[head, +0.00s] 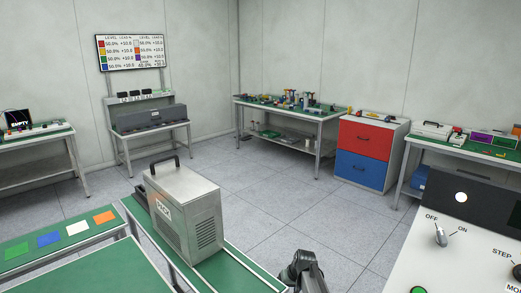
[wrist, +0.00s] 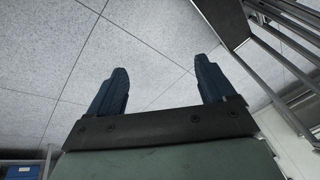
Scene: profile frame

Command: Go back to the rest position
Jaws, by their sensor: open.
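My gripper (wrist: 160,90) shows in the wrist view with its two dark blue fingers spread wide apart. Nothing is between the fingers; pale floor tiles show behind them. In the head view, a dark part of my arm (head: 301,270) shows at the bottom edge, right of the green bench. The gripper's fingers cannot be made out there.
A grey metal box with a black handle (head: 187,208) stands on the green bench (head: 243,277). Coloured cards lie at left. A control panel (head: 450,270) with knobs fills the lower right. Workbenches and a red-and-blue drawer cabinet (head: 366,150) line the walls. The middle floor is clear.

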